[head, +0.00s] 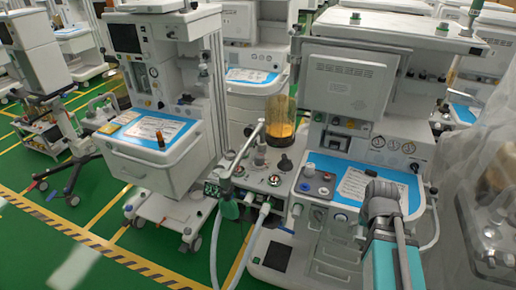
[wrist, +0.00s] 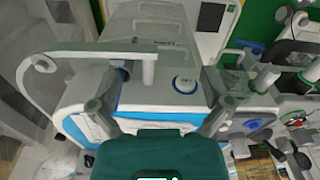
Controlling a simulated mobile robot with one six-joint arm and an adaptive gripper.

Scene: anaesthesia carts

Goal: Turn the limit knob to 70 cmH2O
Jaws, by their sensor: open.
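A white round knob with a blue ring (wrist: 184,84) stands on a pale panel in the wrist view, beyond my fingers and right of centre; its scale is too small to read. I cannot tell for sure that it is the limit knob.
A white bar (wrist: 152,68) crosses the panel left of the knob in the wrist view. In the head view an amber canister (head: 281,128) and hoses stand left of the near cart. A plastic-draped machine (head: 488,170) stands at right. Green floor lies open at lower left.

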